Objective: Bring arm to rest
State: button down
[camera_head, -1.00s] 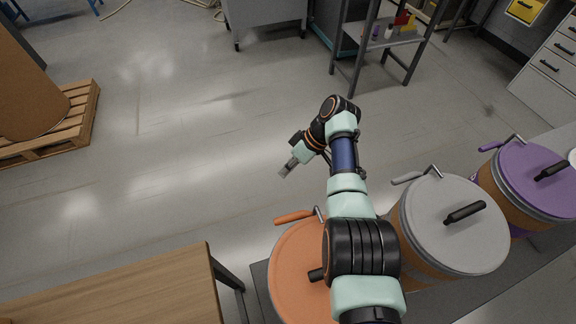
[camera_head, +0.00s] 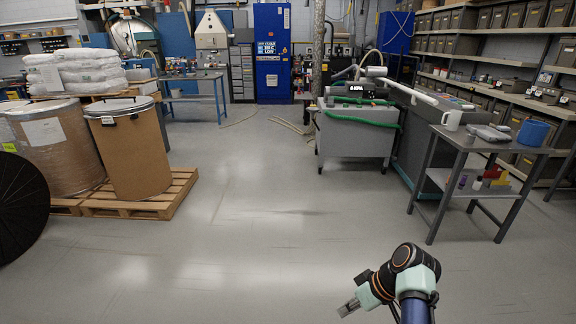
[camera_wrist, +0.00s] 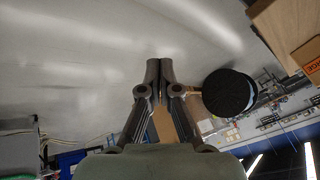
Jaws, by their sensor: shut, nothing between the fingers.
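My gripper (camera_head: 349,307) shows at the lower right of the head view, at the end of my bent arm, over open grey floor. In the wrist view my gripper (camera_wrist: 153,72) has its two dark fingers together with nothing between them. It touches nothing that I can see. The rest of my arm is cut off by the bottom edge of the head view. The orange, grey and purple lidded drums are out of the head view now.
Brown drums (camera_head: 133,155) stand on a wooden pallet (camera_head: 178,190) at the left. A grey side table (camera_head: 470,141) with a white mug (camera_head: 451,120) stands at the right. A grey cabinet (camera_head: 352,143) is at centre back. The floor between them is clear.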

jog(key=s+a+m+t+h, duration=0.25)
jog(key=a+t+h, duration=0.2)
jog(key=a, duration=0.65)
jog(key=s+a+r+m+t+h+p, duration=0.1)
jog(key=s+a+r+m+t, duration=0.15)
jog(key=s+r, duration=0.5)
jog(key=s+a+r+m+t+p, duration=0.1)
jog(key=s+a+r+t, duration=0.3)
jog(key=s+r, duration=0.3)
notch_tip(320, 180, up, 36)
jog(key=p, duration=3.7)
jog(key=shift+s+d+f, duration=0.2)
jog(key=shift+s+d, duration=0.1)
jog(key=shift+s, duration=0.1)
